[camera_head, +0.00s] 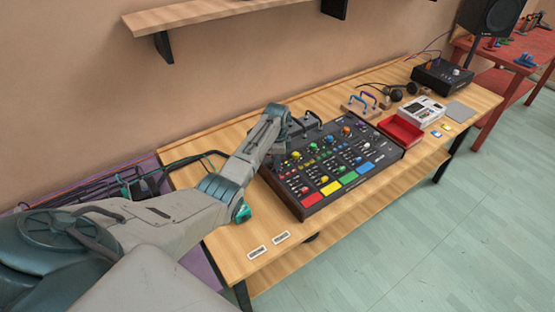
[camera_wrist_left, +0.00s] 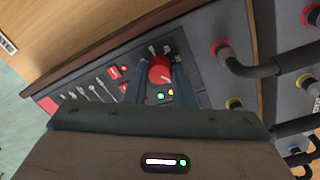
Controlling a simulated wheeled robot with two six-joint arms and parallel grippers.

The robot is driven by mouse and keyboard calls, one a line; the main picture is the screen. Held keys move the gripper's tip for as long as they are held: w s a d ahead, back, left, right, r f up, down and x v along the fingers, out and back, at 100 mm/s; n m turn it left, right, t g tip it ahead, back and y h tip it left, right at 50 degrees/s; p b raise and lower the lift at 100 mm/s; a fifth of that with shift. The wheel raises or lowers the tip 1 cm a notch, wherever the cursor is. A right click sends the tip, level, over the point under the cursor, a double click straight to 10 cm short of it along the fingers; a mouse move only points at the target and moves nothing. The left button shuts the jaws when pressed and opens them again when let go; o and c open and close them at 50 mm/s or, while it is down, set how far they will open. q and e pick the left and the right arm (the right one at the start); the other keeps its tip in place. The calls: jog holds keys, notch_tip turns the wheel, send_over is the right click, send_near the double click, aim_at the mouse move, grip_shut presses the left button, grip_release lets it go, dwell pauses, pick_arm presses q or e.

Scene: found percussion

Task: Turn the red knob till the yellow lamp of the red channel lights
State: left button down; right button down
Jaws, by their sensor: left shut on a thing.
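The mixer console (camera_head: 345,190) lies on the wooden bench, with rows of coloured knobs and red, yellow, green and blue pads along its front. In the left wrist view the red knob (camera_wrist_left: 160,71) sits between the two fingers of my left gripper (camera_wrist_left: 163,68), which is shut on it. In the head view my left arm reaches over the far left part of the console, and the red knob cannot be made out. My right gripper is out of view.
Black cables with elbow plugs (camera_wrist_left: 250,67) stand close to the gripper in the left wrist view. A red tray (camera_head: 401,132), a white box (camera_head: 422,110) and a black device (camera_head: 441,76) sit right of the console. A shelf (camera_head: 205,16) hangs above. The bench's front left is mostly clear.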

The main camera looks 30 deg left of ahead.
pick_arm(q)
jog(key=shift+r, duration=0.1)
dwell(0.3)
jog(key=c, duration=1.2)
grip_release()
jog(key=shift+c, duration=0.2)
notch_tip(320, 180, up, 11)
jog(key=b, duration=0.2)
jog(key=shift+w+a+b, duration=0.15)
jog(key=shift+w+b, duration=0.05)
jog(key=shift+b, duration=0.2)
